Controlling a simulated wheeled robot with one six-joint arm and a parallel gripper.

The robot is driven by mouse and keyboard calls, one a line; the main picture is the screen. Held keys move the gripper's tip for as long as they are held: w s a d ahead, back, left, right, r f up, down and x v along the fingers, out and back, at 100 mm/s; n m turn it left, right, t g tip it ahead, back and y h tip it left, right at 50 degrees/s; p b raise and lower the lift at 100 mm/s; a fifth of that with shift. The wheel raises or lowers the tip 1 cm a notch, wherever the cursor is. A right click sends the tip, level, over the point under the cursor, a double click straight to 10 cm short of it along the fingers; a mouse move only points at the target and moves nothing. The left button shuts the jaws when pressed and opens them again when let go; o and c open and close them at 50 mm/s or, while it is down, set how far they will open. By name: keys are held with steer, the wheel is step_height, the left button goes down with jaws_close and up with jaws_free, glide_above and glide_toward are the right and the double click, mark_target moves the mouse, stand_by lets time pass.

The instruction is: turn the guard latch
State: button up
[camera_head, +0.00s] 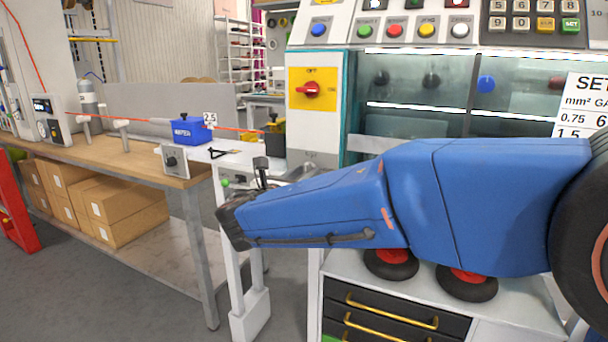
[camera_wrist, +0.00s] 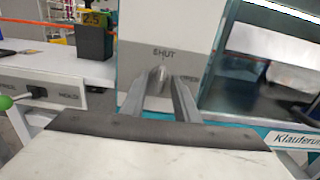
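The guard latch (camera_wrist: 158,80) is a small grey upright handle on a pale panel in the wrist view, just below the printed word SHUT. A second label to its right is partly covered by a finger. My gripper (camera_wrist: 161,85) is open, with one finger on each side of the latch and narrow gaps that seem to show between. I cannot tell whether the fingertips touch it. In the head view the latch and fingertips are hidden or too small to make out behind my blue arm.
A red rotary switch (camera_head: 311,89) on a yellow plate is above the latch panel. The glazed guard (camera_head: 450,90) is to the right. A workbench (camera_head: 110,152) with a blue box (camera_head: 189,131) and an orange cable (camera_head: 135,119) stands at left. A green knob (camera_wrist: 6,103) is at the wrist view's left edge.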

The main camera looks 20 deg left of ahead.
steer(key=s+a, duration=0.1)
steer(key=s, duration=1.6)
steer(key=shift+s+a, duration=0.15)
steer(key=shift+s, duration=0.05)
steer(key=shift+w, duration=0.1)
